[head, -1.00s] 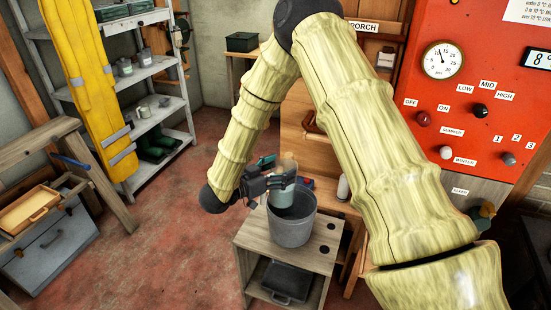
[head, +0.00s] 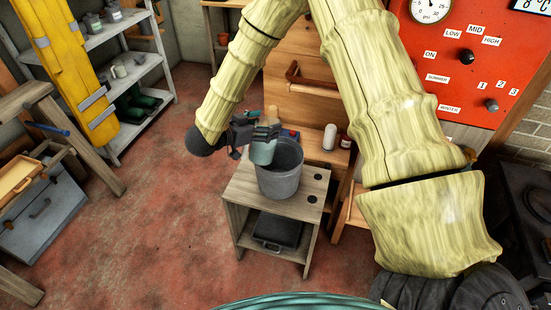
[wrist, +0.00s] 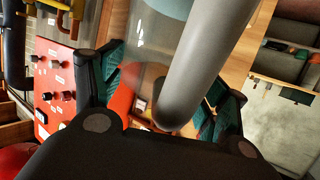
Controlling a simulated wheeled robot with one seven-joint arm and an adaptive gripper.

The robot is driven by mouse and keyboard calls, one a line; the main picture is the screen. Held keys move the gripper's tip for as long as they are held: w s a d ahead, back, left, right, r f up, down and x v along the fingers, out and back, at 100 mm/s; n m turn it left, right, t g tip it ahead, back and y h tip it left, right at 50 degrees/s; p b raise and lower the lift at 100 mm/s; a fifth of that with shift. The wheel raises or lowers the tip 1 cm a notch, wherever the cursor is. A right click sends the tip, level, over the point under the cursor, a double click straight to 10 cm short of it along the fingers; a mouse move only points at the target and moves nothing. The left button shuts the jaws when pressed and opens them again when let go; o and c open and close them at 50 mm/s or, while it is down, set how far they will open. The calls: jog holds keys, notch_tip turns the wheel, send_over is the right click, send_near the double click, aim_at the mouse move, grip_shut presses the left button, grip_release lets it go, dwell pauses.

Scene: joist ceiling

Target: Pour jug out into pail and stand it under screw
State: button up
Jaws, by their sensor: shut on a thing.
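My gripper (head: 243,133) is shut on the jug (head: 262,152), a pale green-grey, partly see-through vessel. The jug is held at the upper left rim of the pail and overlaps it in the picture; I cannot tell whether they touch. It looks roughly upright or slightly tilted. The grey pail (head: 280,182) stands upright on a small wooden stand; its inside is mostly hidden. In the wrist view the jug's clear wall (wrist: 150,45) and thick grey handle (wrist: 207,60) lie between the dark fingers of my gripper (wrist: 160,100). I cannot make out the screw.
The wooden stand (head: 240,190) has a dark case (head: 278,231) on its lower shelf. A white bottle (head: 329,137) stands behind it at the right. A red control panel (head: 475,70) is at the upper right. The red floor to the left is open.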

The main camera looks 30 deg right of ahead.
jog(key=shift+a+p, duration=0.15)
jog(key=shift+p, duration=0.2)
jog(key=shift+r+y+p, duration=0.1)
jog(key=shift+y+p, duration=0.3)
jog(key=shift+p, duration=0.15)
dwell(0.3)
jog(key=shift+p, duration=0.4)
jog(key=shift+d+g+y+p, duration=0.35)
jog(key=shift+y+p, duration=0.75)
jog(key=shift+p, duration=0.65)
dwell(0.4)
jog(key=shift+w+d+f+y+p, duration=0.1)
jog(key=shift+d+f+y+p, duration=0.25)
jog(key=shift+y+p, duration=0.8)
jog(key=shift+w+d+f+y+p, duration=0.1)
jog(key=shift+d+f+y+p, duration=0.3)
jog(key=shift+p, duration=1.3)
dwell(1.3)
